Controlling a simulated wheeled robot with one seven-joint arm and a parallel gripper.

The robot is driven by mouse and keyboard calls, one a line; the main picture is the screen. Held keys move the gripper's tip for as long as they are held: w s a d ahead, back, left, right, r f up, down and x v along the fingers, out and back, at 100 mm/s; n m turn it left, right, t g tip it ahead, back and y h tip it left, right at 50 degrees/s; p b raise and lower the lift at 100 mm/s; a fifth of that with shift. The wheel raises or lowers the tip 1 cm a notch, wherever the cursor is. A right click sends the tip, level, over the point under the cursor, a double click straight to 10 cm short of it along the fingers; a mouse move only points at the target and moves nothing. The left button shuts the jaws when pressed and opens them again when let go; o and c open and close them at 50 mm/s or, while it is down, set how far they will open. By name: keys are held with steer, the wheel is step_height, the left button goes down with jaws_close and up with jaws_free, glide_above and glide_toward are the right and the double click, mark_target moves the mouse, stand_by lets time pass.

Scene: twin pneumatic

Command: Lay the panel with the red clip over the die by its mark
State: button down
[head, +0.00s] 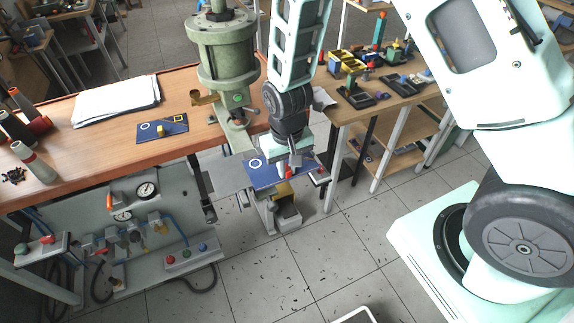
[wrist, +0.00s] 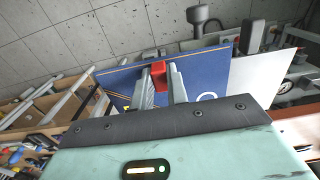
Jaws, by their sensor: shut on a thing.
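My gripper (head: 285,165) is shut on the red clip (head: 288,172) of a dark blue panel (head: 262,178) that has a white ring mark near its left end. In the wrist view the two fingers (wrist: 162,82) pinch the red clip (wrist: 158,68) standing on the blue panel (wrist: 205,68); part of the white ring shows beside the right finger. The panel is held roughly level in front of the green press, above a grey stand (head: 284,216). The die is not clearly visible; I cannot tell whether the panel touches anything below.
A second blue panel (head: 150,135) with a yellow clip and white ring lies on the wooden bench (head: 100,165), near white sheets (head: 116,98). The green press cylinder (head: 224,55) stands close behind my gripper. A gauge panel (head: 150,225) is at lower left; bare floor lies in front.

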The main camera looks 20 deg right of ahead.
steer(key=shift+f, duration=0.15)
steer(key=c, duration=1.3)
jaws_free()
step_height(320, 180, up, 18)
steer(key=f+b, duration=0.1)
steer(key=b, duration=0.2)
steer(key=s+a+f+n+b, duration=0.2)
steer(key=s+a+n, duration=0.1)
steer(key=s, duration=0.7)
steer(key=s+a+f+n+b, duration=0.2)
steer(key=s+a+n+b, duration=0.1)
steer(key=s, duration=0.7)
steer(key=shift+a+f+n+y+b, duration=0.2)
steer(key=shift+n+y+b, duration=0.15)
steer(key=shift+n, duration=0.55)
